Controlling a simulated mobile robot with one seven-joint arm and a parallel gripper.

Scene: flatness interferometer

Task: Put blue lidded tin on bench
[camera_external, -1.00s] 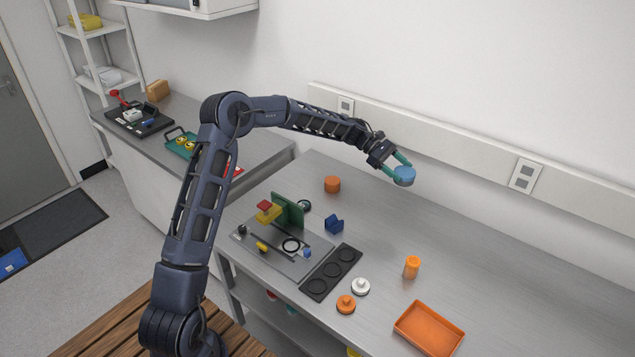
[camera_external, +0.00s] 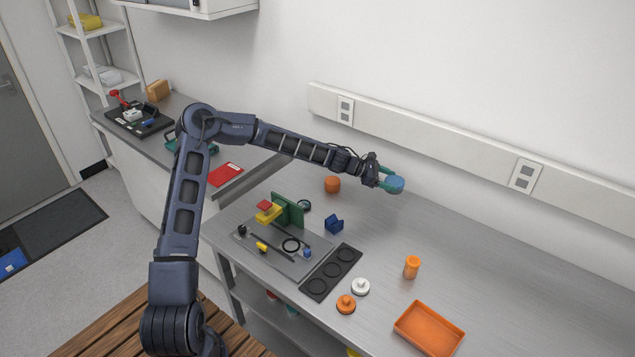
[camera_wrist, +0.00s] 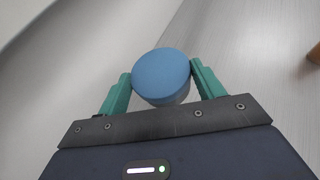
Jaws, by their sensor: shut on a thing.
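The blue lidded tin (camera_external: 396,185) is a small round blue can, held between the green fingers of my gripper (camera_external: 388,180). In the wrist view the tin (camera_wrist: 161,76) sits between both fingertips of my gripper (camera_wrist: 162,82), its round lid facing the camera. My gripper is shut on it. The tin is in the air over the back part of the grey metal bench (camera_external: 480,240), near the wall. I cannot tell exactly how high it is.
An orange round tin (camera_external: 332,184) stands left of my gripper. An orange bottle (camera_external: 411,267), an orange tray (camera_external: 429,330), a black three-ring holder (camera_external: 331,272) and a fixture plate (camera_external: 270,255) stand nearer the front. The bench's back right is clear.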

